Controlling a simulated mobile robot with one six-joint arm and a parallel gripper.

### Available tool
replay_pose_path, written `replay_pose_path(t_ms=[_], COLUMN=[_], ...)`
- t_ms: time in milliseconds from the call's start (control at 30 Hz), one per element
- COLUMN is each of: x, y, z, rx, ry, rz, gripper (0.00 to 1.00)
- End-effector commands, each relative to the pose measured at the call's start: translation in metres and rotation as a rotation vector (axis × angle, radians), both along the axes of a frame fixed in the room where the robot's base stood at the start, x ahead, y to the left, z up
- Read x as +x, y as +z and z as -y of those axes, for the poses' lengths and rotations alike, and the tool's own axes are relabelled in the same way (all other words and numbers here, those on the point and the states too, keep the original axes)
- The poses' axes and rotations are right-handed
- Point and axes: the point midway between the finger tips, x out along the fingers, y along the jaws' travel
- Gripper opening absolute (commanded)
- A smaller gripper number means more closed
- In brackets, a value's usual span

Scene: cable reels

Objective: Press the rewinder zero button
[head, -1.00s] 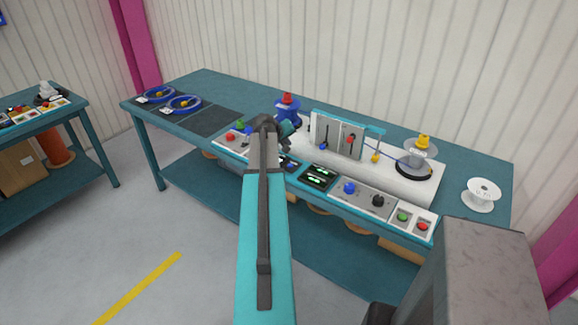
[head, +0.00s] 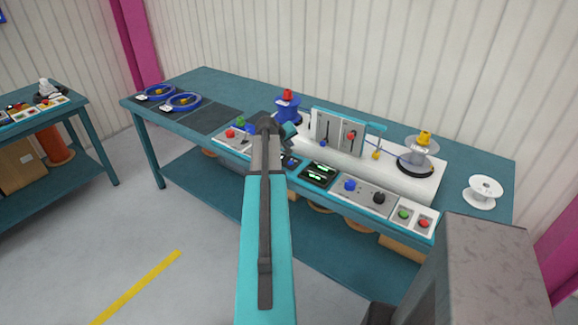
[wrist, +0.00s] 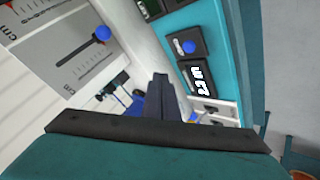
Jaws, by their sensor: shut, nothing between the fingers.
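The rewinder (head: 400,180) is a white unit on a teal bench, with control panels along its front edge. In the wrist view a blue round button (wrist: 189,46) sits on a dark counter panel beside a lit digital display (wrist: 197,77). I take this as the zero button; no label is readable. My gripper (wrist: 160,82) is shut and empty, its dark fingertips apart from the button in the picture, to its lower left.
A scale plate with a blue slider knob (wrist: 102,33) stands near the fingers. The front panels hold a blue knob (head: 350,186), a black knob (head: 379,198), and green (head: 403,214) and red (head: 424,223) buttons. A white spool (head: 483,190) lies at the right.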

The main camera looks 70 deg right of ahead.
Motion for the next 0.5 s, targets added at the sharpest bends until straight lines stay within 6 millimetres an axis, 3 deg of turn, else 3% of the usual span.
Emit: replay_pose_path(t_ms=[500], x=[0.0], y=[-0.051], z=[0.0], rx=[0.0], ry=[0.0], rz=[0.0], gripper=[0.0])
